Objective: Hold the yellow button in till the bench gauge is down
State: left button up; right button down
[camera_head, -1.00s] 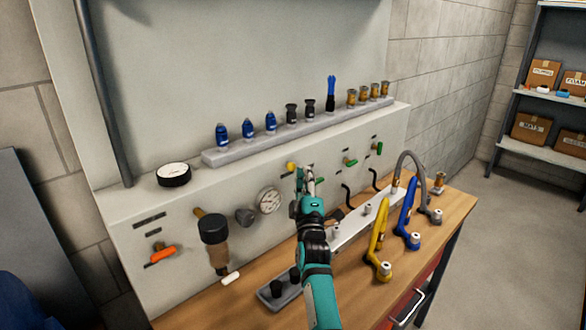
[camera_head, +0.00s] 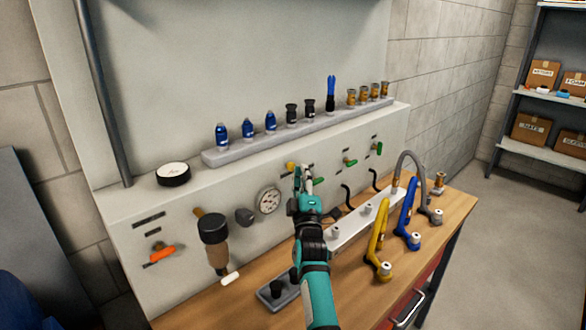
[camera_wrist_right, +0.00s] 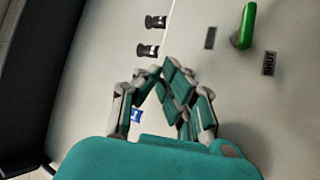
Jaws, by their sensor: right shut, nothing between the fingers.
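A small yellow part (camera_head: 290,165), probably the button, shows on the grey bench panel just left of my right fingertips. It is partly covered, and I cannot tell whether the fingers touch it or whether it is pressed in. My right gripper (camera_head: 303,176) is shut and empty, close against the panel; in the right wrist view its fingers (camera_wrist_right: 172,75) meet and hide what lies behind them. The round white gauge (camera_head: 269,200) is on the panel left of the gripper; its needle is too small to read. My left gripper is not in view.
A rail (camera_head: 225,157) with blue, black and brass fittings runs above the panel. Green valve handles (camera_head: 350,162) are to the right. Yellow (camera_head: 377,243) and blue (camera_head: 407,215) hoses stand on the wooden bench (camera_head: 255,275). A filter (camera_head: 213,230) hangs left of the gauge.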

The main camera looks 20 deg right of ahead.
jog(key=shift+w+a+b, duration=0.2)
jog(key=shift+w+b, duration=0.1)
jog(key=shift+w, duration=0.25)
dwell(1.9)
jog(key=shift+s+d+p, duration=0.2)
jog(key=shift+s+p, duration=0.2)
jog(key=shift+s, duration=0.1)
jog(key=shift+s+d+p, duration=0.15)
jog(key=shift+s+p, duration=0.2)
jog(key=shift+s, duration=0.1)
jog(key=s+p, duration=0.1)
jog(key=s+d+p, duration=0.1)
jog(key=s, duration=0.1)
jog(key=s+p, duration=0.1)
jog(key=shift+s+d, duration=0.35)
jog(key=shift+f, duration=0.15)
